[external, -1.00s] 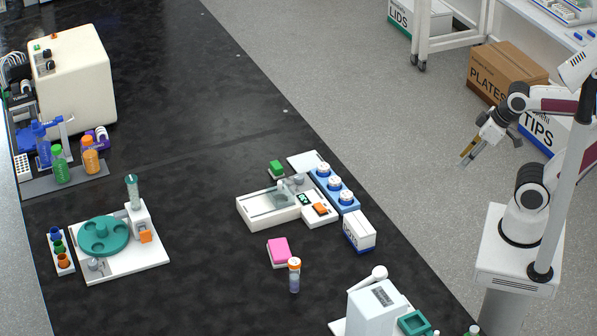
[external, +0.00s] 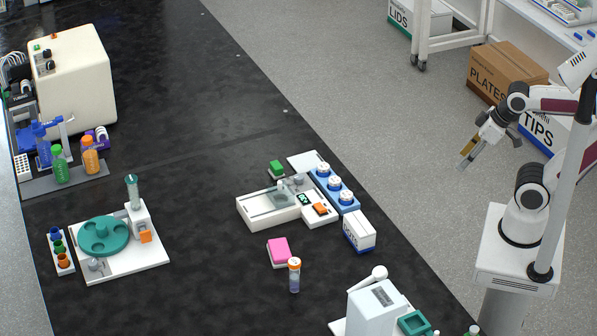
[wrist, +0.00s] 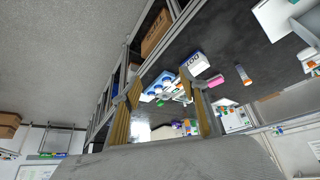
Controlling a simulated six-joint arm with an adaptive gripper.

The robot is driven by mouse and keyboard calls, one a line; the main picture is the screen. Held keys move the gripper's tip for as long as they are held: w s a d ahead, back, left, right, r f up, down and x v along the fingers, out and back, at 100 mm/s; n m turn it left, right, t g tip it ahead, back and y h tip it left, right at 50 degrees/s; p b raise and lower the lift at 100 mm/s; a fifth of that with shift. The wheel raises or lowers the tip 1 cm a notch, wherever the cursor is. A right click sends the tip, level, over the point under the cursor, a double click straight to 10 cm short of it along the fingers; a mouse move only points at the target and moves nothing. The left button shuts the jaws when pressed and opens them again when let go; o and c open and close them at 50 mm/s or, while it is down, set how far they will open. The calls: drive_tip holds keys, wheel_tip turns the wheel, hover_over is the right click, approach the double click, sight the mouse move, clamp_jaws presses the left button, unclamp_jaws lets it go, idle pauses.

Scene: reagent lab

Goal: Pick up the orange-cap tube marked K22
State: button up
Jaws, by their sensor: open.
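A tube with an orange cap (external: 294,277) stands upright on the black bench, in front of a pink block; its marking is too small to read. It also shows in the wrist view, as a small orange-capped tube (wrist: 243,75) right of the fingers. My gripper (external: 468,160) is raised over the floor side, well right of the bench and far from the tube. In the wrist view, my gripper (wrist: 163,92) has its two fingers spread apart with nothing between them.
A pink block (external: 279,252) lies just behind the tube. A white device (external: 290,205), a blue rack (external: 334,190) and a white box (external: 359,231) stand behind and right. Another white device (external: 373,305) stands front right. Left of the tube the bench is clear.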

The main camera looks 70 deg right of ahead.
drive_tip(key=w+a+n+t+y, duration=0.15)
drive_tip(key=w+a, duration=0.25)
drive_tip(key=w, duration=0.5)
drive_tip(key=w+a+f+n+t+y, duration=0.15)
drive_tip(key=w+a, duration=0.25)
drive_tip(key=w, duration=0.5)
drive_tip(key=w+a+n+t, duration=0.1)
drive_tip(key=w+a+t, duration=0.25)
drive_tip(key=w, duration=0.65)
drive_tip(key=w+a+f+n+y, duration=0.1)
drive_tip(key=a+f+y, duration=0.1)
drive_tip(key=a, duration=0.5)
drive_tip(key=w+a+f+n+t+y, duration=0.1)
drive_tip(key=w+a+f+y, duration=0.1)
drive_tip(key=a, duration=0.6)
drive_tip(key=w+a+f+n+t+y, duration=0.1)
drive_tip(key=a+f+y, duration=0.3)
drive_tip(key=a, duration=0.3)
drive_tip(key=shift+w+a+f+n, duration=0.25)
drive_tip(key=shift+w+f+n, duration=0.1)
drive_tip(key=shift+f, duration=0.15)
drive_tip(key=shift+f, duration=0.15)
approach(300, 261)
drive_tip(key=shift+w+a+f, duration=0.5)
drive_tip(key=shift+w+a, duration=0.55)
drive_tip(key=shift+w, duration=0.6)
drive_tip(key=shift+x, duration=0.8)
